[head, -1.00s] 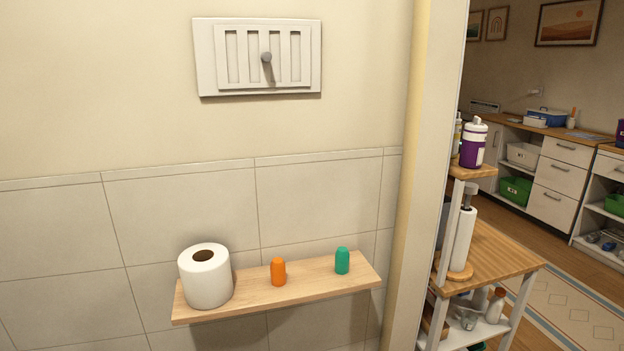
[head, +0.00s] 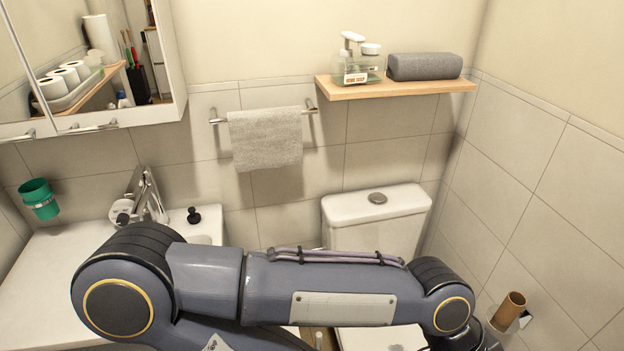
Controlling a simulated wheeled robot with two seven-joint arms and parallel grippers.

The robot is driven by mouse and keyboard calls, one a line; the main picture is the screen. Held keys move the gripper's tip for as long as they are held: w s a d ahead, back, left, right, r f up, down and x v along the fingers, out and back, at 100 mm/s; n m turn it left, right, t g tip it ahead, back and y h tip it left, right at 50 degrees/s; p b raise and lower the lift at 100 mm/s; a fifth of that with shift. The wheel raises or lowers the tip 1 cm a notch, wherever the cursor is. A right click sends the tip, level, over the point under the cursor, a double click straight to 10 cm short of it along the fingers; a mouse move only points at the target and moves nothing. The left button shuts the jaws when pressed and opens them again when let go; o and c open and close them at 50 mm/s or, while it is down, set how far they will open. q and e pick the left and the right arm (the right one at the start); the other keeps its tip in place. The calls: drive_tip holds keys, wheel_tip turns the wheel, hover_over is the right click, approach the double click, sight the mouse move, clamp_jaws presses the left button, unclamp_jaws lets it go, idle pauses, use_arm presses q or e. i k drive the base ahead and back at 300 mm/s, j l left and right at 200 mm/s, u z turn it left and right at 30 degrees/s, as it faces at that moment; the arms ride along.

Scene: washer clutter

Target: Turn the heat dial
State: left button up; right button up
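No heat dial shows in the head view now. One of my arms lies across the lower part of the view, from the lower left to the lower right. It hides part of the sink counter and the toilet. Its far end runs down out of the bottom edge at the right, and no gripper fingers show. My other arm is not seen.
A white toilet (head: 375,208) stands behind my arm, beside a white counter (head: 40,270) with a tap (head: 145,197). A towel (head: 265,138) hangs on a rail. A wooden shelf (head: 400,90) holds a soap dispenser (head: 355,65). A brown tube (head: 508,308) sticks out at lower right.

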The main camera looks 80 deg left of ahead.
sight(123, 220)
drive_tip(key=u, duration=4)
